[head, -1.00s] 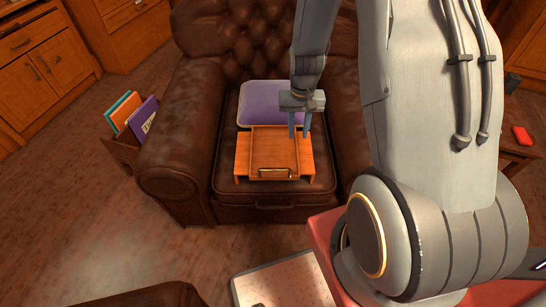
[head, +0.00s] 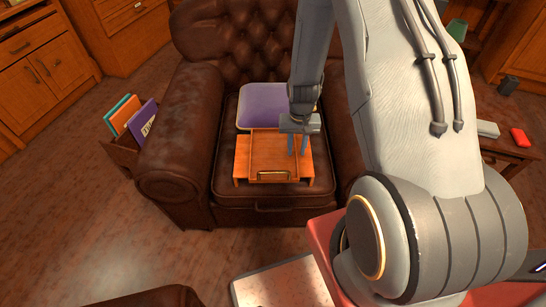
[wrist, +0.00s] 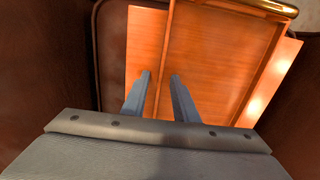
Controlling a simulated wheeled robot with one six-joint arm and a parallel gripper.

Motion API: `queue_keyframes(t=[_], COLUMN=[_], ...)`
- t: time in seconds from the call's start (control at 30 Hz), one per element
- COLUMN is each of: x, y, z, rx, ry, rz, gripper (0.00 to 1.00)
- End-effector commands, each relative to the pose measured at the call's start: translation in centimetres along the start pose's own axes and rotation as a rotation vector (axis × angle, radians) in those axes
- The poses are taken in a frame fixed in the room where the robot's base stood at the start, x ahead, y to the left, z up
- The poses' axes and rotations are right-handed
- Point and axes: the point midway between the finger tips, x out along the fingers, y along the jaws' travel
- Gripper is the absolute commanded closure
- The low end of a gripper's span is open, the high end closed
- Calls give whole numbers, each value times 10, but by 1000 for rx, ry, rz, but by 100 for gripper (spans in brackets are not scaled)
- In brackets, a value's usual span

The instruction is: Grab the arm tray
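The arm tray (head: 268,152) is orange wood with a raised rim and a brass handle at its front edge. It sits on the seat of a brown leather armchair and also fills much of the wrist view (wrist: 222,60). A flat wooden part reaches out on both sides of the rim. My gripper (head: 297,154) points down over the tray's right side in the head view. In the wrist view my gripper (wrist: 160,75) is open, its two fingers on either side of one rim wall. I cannot tell whether they touch it.
A purple cushion (head: 262,104) lies behind the tray. The chair's thick arms (head: 176,150) rise on both sides of the seat. Books (head: 131,117) stand in a holder on the left. A side table (head: 512,148) with a red object (head: 520,137) is at the right.

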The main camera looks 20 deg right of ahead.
Motion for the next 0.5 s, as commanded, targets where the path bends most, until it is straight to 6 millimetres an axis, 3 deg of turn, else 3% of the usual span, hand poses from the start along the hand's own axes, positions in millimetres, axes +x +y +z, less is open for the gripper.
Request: queue_keyframes(t=[0.1,0.27,0.5], x=[0,0,0], y=[0,0,0], z=[0,0,0], rx=[0,0,0], ry=[0,0,0], rz=[0,0,0], gripper=[73,100,100])
